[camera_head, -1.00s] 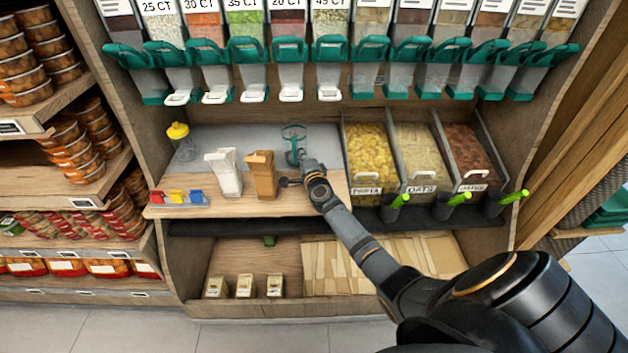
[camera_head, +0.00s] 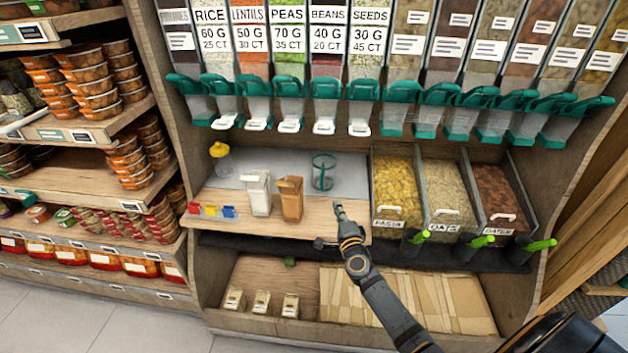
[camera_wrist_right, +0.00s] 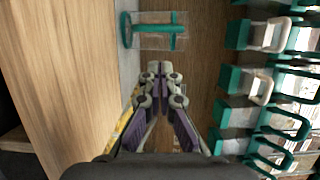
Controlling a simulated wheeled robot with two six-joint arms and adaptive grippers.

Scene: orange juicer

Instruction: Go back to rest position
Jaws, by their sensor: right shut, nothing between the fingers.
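My right gripper (camera_head: 338,208) hangs over the front part of the wooden counter (camera_head: 330,217), shut and empty. In the right wrist view its fingertips (camera_wrist_right: 161,68) are together with nothing between them. A clear container with a green frame (camera_head: 323,171) stands on the grey mat just behind the gripper, apart from it; it also shows in the right wrist view (camera_wrist_right: 152,30). My left gripper is in neither view.
A white bag (camera_head: 257,192), a brown bag (camera_head: 290,197) and a yellow-topped jar (camera_head: 220,158) stand on the counter. Red, yellow and blue clips (camera_head: 212,210) lie left. Bins of pasta (camera_head: 396,190), oats and dates stand right. Green-handled dispensers (camera_head: 290,85) hang above.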

